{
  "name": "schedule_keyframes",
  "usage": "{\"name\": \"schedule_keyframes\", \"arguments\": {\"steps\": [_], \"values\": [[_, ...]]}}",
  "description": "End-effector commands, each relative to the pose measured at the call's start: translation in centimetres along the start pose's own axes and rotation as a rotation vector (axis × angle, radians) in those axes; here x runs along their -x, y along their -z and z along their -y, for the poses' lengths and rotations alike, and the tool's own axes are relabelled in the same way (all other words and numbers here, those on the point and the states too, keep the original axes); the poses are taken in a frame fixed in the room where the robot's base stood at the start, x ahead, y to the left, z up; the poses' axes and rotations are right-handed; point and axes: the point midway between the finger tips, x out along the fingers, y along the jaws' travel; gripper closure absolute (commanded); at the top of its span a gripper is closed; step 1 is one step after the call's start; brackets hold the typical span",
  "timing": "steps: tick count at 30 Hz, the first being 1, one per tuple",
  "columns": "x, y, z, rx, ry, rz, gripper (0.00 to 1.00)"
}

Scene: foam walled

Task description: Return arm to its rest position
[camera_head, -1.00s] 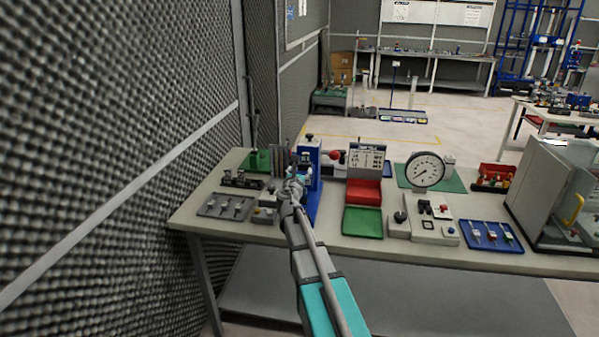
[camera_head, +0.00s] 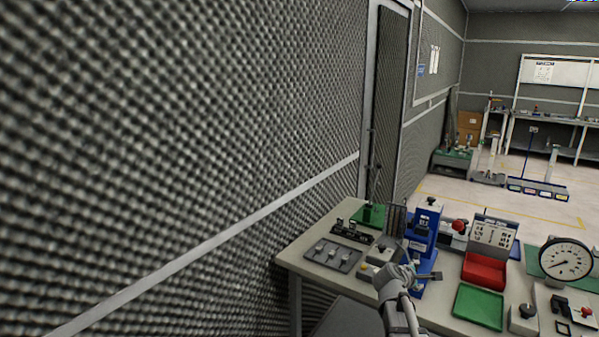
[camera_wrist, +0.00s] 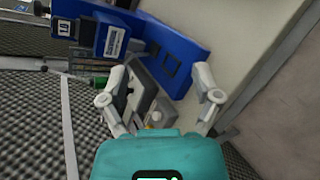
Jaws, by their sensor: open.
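My gripper (camera_wrist: 165,88) is open in the wrist view. Its two pale fingers stand apart and nothing is held between them. Beyond the fingers are a grey box with a yellow button (camera_wrist: 155,118) and a blue fixture (camera_wrist: 172,55). In the head view my arm comes up from the bottom edge, with its end near the left part of the workbench (camera_head: 450,322). There the blue press-like fixture (camera_head: 421,240) stands just behind the arm's end.
A foam-covered wall (camera_head: 180,140) fills the left side. The bench also holds a grey tray (camera_head: 333,256), a red bin (camera_head: 484,269), a green tray (camera_head: 478,306) and a round dial gauge (camera_head: 566,260). Open floor (camera_head: 500,205) lies behind the bench.

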Motion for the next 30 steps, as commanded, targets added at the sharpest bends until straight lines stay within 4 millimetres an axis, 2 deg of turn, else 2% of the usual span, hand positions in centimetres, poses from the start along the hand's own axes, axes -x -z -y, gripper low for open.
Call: {"name": "schedule_keyframes", "arguments": {"steps": [1,8,12,18,24,30], "values": [[1.1,0.2,1.7,-0.095,0.061,-0.018,0.19],[5.6,2.6,8.4,-0.518,0.380,-0.066,0.19],[9.3,4.3,12.2,-0.735,0.597,-0.063,0.19],[15.4,6.5,16.8,-0.977,0.916,-0.012,0.19],[19.9,7.6,19.2,-1.096,1.136,0.057,0.19],[21.3,8.0,19.8,-1.125,1.208,0.085,0.19]]}}
